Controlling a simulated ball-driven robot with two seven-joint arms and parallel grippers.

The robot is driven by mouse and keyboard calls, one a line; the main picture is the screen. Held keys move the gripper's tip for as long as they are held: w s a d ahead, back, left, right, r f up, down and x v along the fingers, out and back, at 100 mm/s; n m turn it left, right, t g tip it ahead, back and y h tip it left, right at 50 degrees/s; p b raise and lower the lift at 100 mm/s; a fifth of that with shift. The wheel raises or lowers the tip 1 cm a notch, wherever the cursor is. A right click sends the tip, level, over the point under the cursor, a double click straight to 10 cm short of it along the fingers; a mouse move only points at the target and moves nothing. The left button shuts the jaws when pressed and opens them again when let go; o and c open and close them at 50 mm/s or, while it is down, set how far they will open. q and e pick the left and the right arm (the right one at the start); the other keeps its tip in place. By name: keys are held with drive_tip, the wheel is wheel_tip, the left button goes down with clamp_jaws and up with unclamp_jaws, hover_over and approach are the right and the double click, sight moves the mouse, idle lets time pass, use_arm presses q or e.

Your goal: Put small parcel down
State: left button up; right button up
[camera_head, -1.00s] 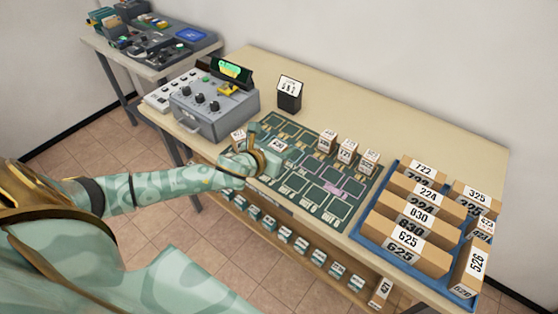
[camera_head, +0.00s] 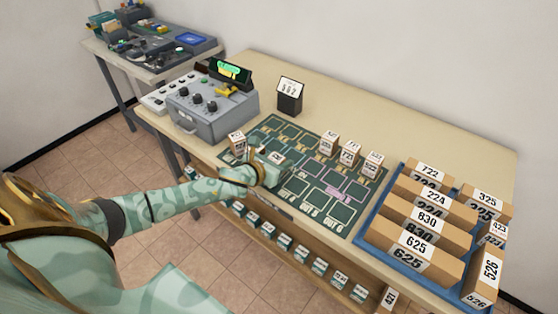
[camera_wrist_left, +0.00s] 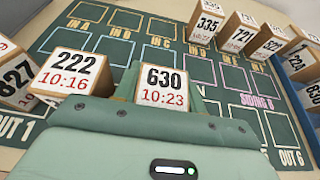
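The small parcel (camera_wrist_left: 162,87) has a white top label reading 630 and 10:23. It sits between the two fingers of my left gripper (camera_wrist_left: 164,92), which appear to press on its sides. In the head view my left gripper (camera_head: 268,164) is low over the green mat, with the parcel's white label (camera_head: 277,157) at its tip. The parcel's underside is hidden, so I cannot tell whether it touches the mat. A parcel labelled 222 (camera_wrist_left: 68,70) stands just left of the fingers. My right gripper is not in view.
The mat (camera_head: 330,213) has marked cells. Parcel 827 (camera_wrist_left: 18,75) stands further left. A row of small parcels (camera_head: 349,151) stands on the right. A blue tray (camera_head: 375,243) holds larger boxes. A grey control box (camera_head: 212,112) stands at the left. Several front cells are empty.

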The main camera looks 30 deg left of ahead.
use_arm(q)
drive_tip(key=o, duration=0.4)
drive_tip(key=shift+r, duration=0.2)
drive_tip(key=p+v, duration=0.3)
drive_tip(key=v, duration=0.9)
drive_tip(key=shift+f, duration=0.1)
